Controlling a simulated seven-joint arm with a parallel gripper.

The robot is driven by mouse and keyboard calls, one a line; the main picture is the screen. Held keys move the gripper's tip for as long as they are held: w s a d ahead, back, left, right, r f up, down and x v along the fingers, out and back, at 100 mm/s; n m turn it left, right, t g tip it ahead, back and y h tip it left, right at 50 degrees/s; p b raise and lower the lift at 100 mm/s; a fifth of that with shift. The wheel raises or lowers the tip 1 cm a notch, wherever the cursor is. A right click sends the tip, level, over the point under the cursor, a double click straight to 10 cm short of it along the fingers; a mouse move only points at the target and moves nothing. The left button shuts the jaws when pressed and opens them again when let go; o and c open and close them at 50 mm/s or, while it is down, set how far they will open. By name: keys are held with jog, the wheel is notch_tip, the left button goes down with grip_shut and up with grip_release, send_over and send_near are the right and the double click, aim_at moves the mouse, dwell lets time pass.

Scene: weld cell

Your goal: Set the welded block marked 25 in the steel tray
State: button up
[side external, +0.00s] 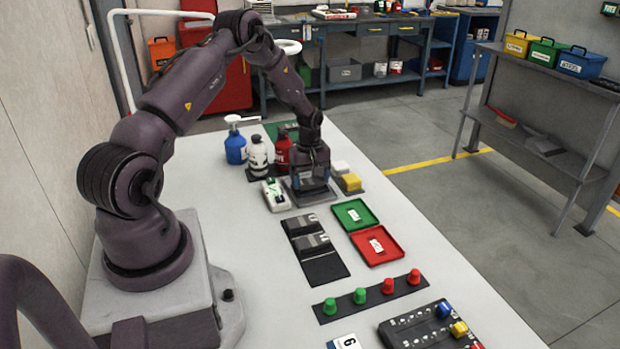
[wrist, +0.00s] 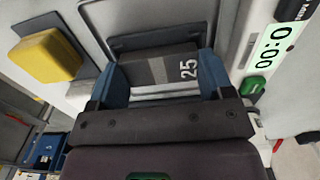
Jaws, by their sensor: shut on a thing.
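The grey block marked 25 (wrist: 160,68) is between the blue fingers of my gripper (wrist: 165,80) in the wrist view, with its white number at the right end. My gripper (side external: 311,184) is shut on it. In the side view my gripper is low over the steel tray (side external: 316,200), and its fingers hide the block. A dark raised rim shows just beyond the block in the wrist view. I cannot tell whether the block touches the tray floor.
A white timer (side external: 275,195) stands close left of the tray. A yellow block (side external: 351,182) lies on its right. Bottles, including a red one (side external: 283,150), stand behind. A black rack (side external: 318,262) with two grey blocks, a green tray (side external: 356,214) and a red tray (side external: 377,246) lie in front.

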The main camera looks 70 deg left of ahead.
jog(key=shift+f, duration=0.15)
jog(key=o, duration=1.1)
jog(key=shift+w, duration=0.1)
jog(key=shift+w+r, duration=0.1)
jog(key=shift+r, duration=0.7)
jog(key=shift+s+r, duration=0.2)
jog(key=shift+r, duration=2.55)
